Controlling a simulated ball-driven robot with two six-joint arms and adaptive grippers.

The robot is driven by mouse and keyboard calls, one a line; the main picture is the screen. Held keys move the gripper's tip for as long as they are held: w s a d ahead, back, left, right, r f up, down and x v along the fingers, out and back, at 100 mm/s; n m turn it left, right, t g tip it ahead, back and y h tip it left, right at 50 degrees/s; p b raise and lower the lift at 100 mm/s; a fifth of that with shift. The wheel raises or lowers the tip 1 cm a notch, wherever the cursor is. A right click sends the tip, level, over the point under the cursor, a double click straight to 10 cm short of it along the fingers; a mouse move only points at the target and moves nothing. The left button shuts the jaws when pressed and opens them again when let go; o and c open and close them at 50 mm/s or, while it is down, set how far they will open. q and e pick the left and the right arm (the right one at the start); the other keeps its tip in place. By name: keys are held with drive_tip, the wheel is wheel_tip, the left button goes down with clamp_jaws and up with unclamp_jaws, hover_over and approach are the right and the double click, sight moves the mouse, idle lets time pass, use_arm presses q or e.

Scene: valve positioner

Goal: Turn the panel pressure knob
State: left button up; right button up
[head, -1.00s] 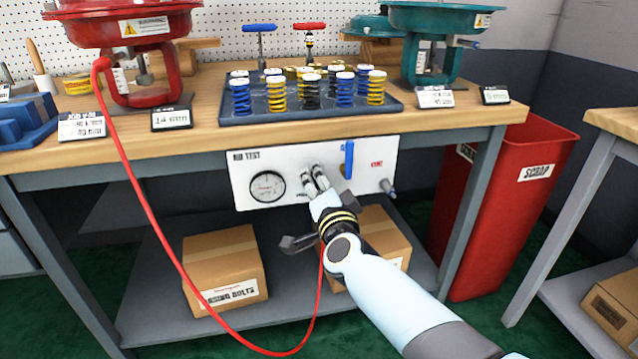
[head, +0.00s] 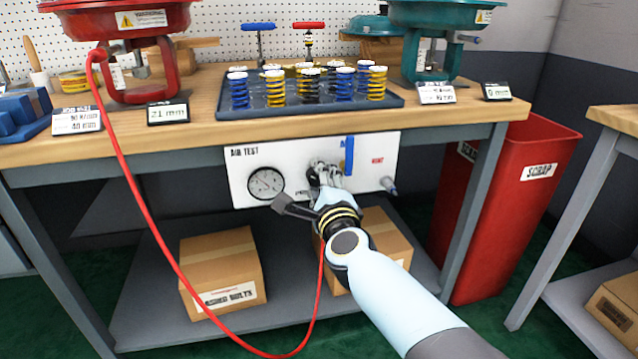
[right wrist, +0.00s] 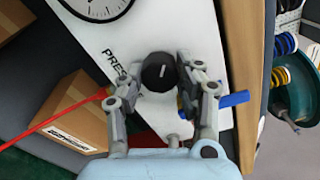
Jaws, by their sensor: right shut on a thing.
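The black pressure knob (right wrist: 158,72) sits on the white AIR TEST panel (head: 240,190) under the bench's front edge. In the right wrist view my right gripper (right wrist: 160,78) has one finger on each side of the knob and is shut on it. The round pressure gauge (head: 266,184) is left of the knob. A blue lever (head: 349,156) and a part marked VENT (head: 389,185) are to its right. My left gripper is not in view.
A red hose (head: 140,205) runs from the red actuator (head: 130,25) down past the panel. The actuator's small display (head: 168,111) reads 21 mm. A spring tray (head: 215,118) stands on the bench. Boxes (head: 222,265) sit on the lower shelf. A red scrap bin (head: 545,195) stands right.

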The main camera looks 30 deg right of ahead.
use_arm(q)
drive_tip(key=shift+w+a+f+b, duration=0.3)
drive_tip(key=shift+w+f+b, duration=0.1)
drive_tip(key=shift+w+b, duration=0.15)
use_arm(e)
drive_tip(key=shift+f+m, duration=0.2)
drive_tip(key=shift+m, duration=1.9)
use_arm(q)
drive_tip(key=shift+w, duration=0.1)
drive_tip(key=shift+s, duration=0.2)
use_arm(e)
drive_tip(key=o, duration=1.1)
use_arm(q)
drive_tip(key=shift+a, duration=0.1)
use_arm(e)
drive_tip(key=shift+o, duration=0.2)
drive_tip(key=shift+r, duration=0.1)
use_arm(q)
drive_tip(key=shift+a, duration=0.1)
use_arm(e)
drive_tip(key=shift+s+a, duration=0.1)
drive_tip(key=v, duration=0.7)
drive_tip(key=shift+s, duration=0.2)
